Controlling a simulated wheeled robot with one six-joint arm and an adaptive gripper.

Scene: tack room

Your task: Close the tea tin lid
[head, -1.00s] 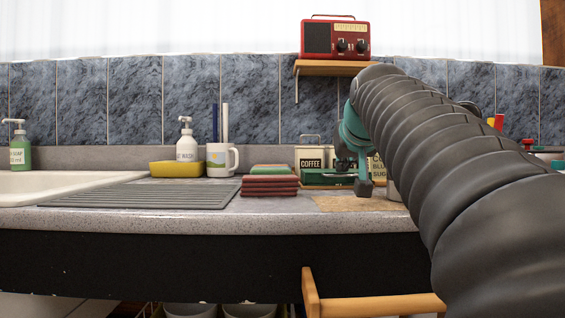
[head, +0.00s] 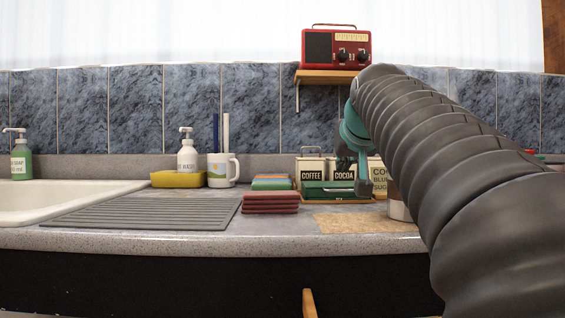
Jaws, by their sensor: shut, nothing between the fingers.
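No tin with a readable tea label shows. A low green item (head: 325,190) lies in front of the white canisters marked COFFEE (head: 312,174) and COCOA (head: 342,170); I cannot tell whether it is the tea tin or its lid. My gripper (head: 362,187) is shut and empty, pointing down at the right end of the green item. I cannot tell whether they touch. My dark arm covers the counter to the right.
A cocoa-blue-sugar style canister (head: 380,180) stands right of my gripper, partly hidden. Folded cloths (head: 270,202), a mug (head: 222,170), a yellow sponge (head: 178,180) and a drainer mat (head: 140,213) lie left. A red radio (head: 336,48) sits on a shelf above.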

